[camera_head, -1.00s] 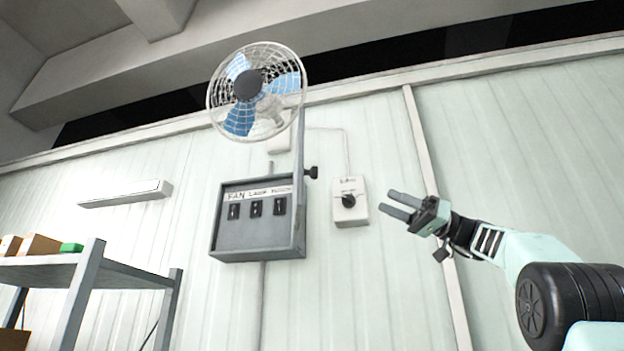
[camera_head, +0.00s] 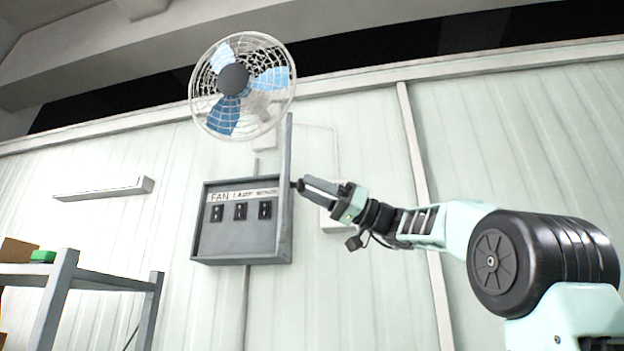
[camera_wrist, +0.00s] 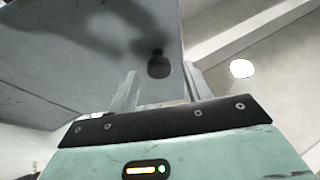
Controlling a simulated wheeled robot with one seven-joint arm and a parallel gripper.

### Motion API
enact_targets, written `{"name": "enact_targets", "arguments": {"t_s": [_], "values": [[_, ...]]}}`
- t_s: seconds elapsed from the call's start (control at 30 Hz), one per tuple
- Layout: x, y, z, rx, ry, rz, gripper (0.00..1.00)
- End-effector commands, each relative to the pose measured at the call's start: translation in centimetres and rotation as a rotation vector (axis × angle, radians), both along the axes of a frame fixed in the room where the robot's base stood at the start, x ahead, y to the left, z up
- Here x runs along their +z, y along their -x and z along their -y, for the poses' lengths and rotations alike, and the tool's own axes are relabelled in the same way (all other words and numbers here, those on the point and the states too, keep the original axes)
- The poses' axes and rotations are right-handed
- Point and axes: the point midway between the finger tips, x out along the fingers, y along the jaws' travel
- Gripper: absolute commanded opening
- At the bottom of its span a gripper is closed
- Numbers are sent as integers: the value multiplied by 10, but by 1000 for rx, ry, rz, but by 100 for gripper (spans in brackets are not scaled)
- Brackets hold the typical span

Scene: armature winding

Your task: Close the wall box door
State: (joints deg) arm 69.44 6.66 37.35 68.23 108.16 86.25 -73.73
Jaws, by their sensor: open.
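The grey wall box (camera_head: 238,243) hangs on the wall with its front open, showing several black switches under a "FAN / LAMP" label. Its door (camera_head: 285,200) stands swung out at the box's right side, seen nearly edge-on, with a dark knob (camera_head: 298,184) on its outer face. My gripper (camera_head: 318,187) is open at the right of the door, its fingertips close to the knob. In the wrist view the door (camera_wrist: 100,50) fills the upper left, and the knob (camera_wrist: 159,65) shows between the two open fingers. I cannot tell whether a finger touches the knob.
A fan (camera_head: 240,85) in a wire cage is mounted above the box. A small switch box (camera_head: 334,222) on the wall is partly hidden behind my gripper. A shelf (camera_head: 62,275) stands at lower left. A wall lamp (camera_head: 103,189) is above it.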

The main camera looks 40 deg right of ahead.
Motion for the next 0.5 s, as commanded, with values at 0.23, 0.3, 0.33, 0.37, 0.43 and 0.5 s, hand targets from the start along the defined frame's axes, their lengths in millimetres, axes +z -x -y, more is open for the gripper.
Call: {"name": "enact_targets", "arguments": {"t_s": [0.23, 0.3, 0.33, 0.37, 0.43, 0.5], "values": [[2, -3, -5, 0, 1, 0, 50], [2, -3, -5, 0, 1, 0, 50], [2, -3, -5, 0, 1, 0, 50], [2, -3, -5, 0, 0, 1, 50], [2, -3, -5, 0, 0, 1, 33], [2, -3, -5, 0, 0, 1, 13]]}}
